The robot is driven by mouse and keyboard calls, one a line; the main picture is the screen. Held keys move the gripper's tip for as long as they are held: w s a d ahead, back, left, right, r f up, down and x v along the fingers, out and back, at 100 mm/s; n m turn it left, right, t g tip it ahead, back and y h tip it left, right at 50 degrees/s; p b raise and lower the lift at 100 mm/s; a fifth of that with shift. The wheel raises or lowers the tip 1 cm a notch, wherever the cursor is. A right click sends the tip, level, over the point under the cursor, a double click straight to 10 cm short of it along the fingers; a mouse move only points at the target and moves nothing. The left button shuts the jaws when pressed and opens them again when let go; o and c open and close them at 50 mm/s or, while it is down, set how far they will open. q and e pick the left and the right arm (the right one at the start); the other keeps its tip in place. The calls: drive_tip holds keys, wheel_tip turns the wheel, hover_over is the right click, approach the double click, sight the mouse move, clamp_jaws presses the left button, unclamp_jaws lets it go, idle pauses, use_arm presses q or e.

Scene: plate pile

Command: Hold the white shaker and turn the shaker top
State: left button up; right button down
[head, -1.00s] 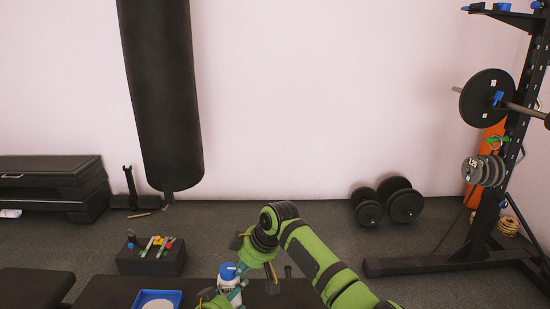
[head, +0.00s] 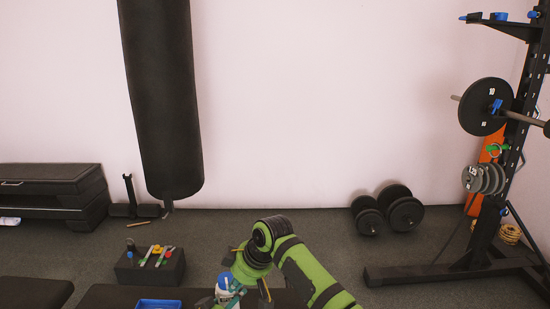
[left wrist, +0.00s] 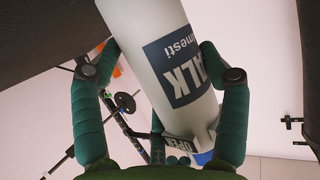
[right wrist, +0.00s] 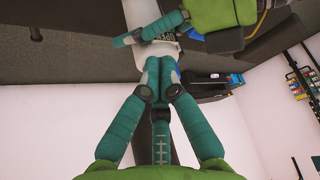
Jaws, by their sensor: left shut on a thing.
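The white shaker (head: 228,296) with a blue top (head: 222,281) is at the bottom of the head view. In the left wrist view the shaker (left wrist: 162,55) fills the middle, tilted, with a dark blue label. My left gripper (left wrist: 160,48) is shut on its body, with fingers on both sides. My right gripper (head: 237,284) is at the top end of the shaker. In the right wrist view its fingertips (right wrist: 161,66) are close together in front of the top, with a little blue beside them. They hide most of the top; whether they pinch it is hidden.
A blue tray (head: 158,303) lies left of the shaker on a dark bench (head: 112,296). Behind it stands a dark box (head: 150,268) with tools. A punching bag (head: 160,100) hangs behind. Dumbbells (head: 388,210) and a weight rack (head: 487,220) stand at right.

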use_arm(q)
drive_tip(key=shift+s+d+r, duration=0.15)
drive_tip(key=shift+d, duration=0.45)
drive_tip(key=shift+a, duration=0.3)
use_arm(e)
wheel_tip(320, 180, up, 6)
drive_tip(key=shift+s+d, duration=0.2)
drive_tip(key=shift+d, duration=0.05)
use_arm(q)
drive_tip(key=o, duration=1.6)
